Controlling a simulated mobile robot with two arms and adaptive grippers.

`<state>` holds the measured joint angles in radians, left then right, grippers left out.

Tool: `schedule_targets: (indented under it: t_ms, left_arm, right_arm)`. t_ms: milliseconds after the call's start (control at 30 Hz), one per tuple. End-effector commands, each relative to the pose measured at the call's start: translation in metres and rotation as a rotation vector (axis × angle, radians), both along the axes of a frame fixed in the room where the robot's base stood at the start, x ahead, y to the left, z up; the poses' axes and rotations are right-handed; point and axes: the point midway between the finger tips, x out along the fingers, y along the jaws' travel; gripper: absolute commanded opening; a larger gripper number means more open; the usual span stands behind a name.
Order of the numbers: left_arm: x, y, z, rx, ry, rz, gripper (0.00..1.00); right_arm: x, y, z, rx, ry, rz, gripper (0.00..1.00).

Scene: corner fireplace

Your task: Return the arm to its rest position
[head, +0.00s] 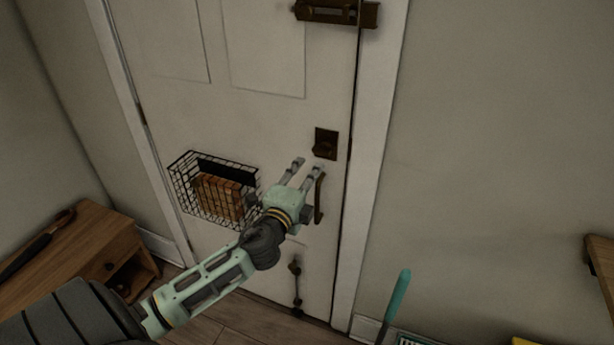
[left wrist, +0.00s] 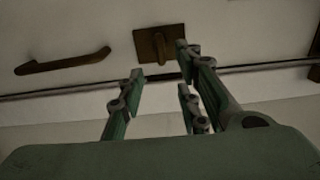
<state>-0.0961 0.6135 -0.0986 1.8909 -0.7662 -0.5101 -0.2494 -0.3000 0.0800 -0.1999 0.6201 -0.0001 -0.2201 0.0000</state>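My left arm reaches in from the lower left of the head view. Its gripper (head: 308,166) is open and empty, with its fingers apart in front of a white door (head: 190,110). The fingertips are just below a dark latch plate with a knob (head: 325,144) and beside a curved door handle (head: 319,198). In the left wrist view the open fingers (left wrist: 160,75) point toward the latch plate (left wrist: 160,46), and the handle (left wrist: 62,62) is to their left. I cannot tell whether the fingers touch anything. My right gripper is not in view.
A wire basket (head: 182,188) with wooden blocks hangs on the door, left of the gripper. A slide bolt (head: 335,12) is high on the door. A wooden cabinet (head: 95,232) stands at the left. A teal-handled tool (head: 398,295) stands right of the door frame.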

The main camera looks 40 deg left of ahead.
Motion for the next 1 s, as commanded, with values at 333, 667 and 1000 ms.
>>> schedule_targets:
  t_ms: [333, 667, 1000]
  left_arm:
    - [0.000, 0.000, -0.001, -0.002, 0.001, 0.000, 0.31]
    - [-0.021, 0.014, -0.158, -0.224, 0.228, 0.068, 0.31]
    - [-0.131, -0.008, -0.394, -0.608, 0.568, 0.239, 0.31]
  right_arm:
    - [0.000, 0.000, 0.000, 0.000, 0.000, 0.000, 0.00]
    - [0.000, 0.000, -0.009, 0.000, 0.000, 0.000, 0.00]
    - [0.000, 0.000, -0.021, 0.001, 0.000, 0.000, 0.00]
